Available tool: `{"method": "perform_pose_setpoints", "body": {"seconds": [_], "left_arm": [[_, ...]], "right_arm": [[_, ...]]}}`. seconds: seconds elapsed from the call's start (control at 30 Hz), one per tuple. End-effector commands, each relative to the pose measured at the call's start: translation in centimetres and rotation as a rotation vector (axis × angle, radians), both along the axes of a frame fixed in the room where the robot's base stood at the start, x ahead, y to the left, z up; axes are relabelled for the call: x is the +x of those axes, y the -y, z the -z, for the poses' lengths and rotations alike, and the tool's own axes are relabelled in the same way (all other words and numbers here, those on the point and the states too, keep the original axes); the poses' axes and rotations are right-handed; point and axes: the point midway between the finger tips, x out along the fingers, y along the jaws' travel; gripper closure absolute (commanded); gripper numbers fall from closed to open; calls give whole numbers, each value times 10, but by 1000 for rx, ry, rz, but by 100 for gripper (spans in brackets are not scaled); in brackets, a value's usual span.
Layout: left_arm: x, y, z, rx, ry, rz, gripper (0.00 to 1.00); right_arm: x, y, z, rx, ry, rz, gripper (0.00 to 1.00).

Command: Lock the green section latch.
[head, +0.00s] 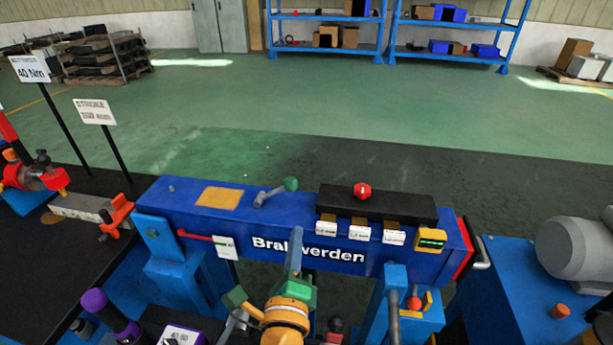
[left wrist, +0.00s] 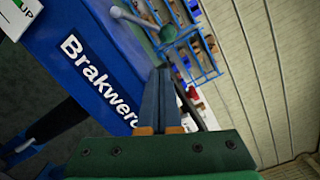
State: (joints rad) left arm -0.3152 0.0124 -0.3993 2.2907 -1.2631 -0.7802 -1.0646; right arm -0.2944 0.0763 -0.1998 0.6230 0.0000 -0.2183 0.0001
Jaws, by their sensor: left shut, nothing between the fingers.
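The latch is a grey lever (head: 272,193) with a green ball knob (head: 290,184) on top of the blue beam lettered "Brakwerden" (head: 345,252). In the head view the lever slants from its pivot up and right to the knob. My left gripper (head: 296,236) is in front of the beam's near face, below the knob in the picture, with its fingers together and nothing between them. In the left wrist view the shut fingertips (left wrist: 161,74) point toward the green knob (left wrist: 168,34), with a visible gap between. My right gripper is not in view.
A black block with a red knob (head: 362,190) sits on the beam right of the latch. White tags (head: 360,233) hang on the beam's front. A red lever (head: 196,237) is at its left. A grey motor (head: 578,248) stands at the right. Open floor lies behind the beam.

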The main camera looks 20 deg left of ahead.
Motion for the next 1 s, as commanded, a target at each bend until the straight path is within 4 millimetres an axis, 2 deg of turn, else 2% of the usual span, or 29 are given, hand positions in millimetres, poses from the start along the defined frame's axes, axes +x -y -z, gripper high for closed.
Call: {"method": "perform_pose_setpoints", "body": {"seconds": [0.1, 0.37, 0.47, 0.8, 1.0], "left_arm": [[2, 4, -7, 60, 14, 10, 100], [2, 4, -7, 61, 13, 10, 100], [8, 2, -9, 63, 14, 11, 100], [70, -21, -13, 61, 14, 9, 100], [92, -29, -11, 58, 12, 10, 100]], "right_arm": [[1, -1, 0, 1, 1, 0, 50], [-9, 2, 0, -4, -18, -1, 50], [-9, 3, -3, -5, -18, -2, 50], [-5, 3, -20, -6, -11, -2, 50], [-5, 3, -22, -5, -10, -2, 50]]}}
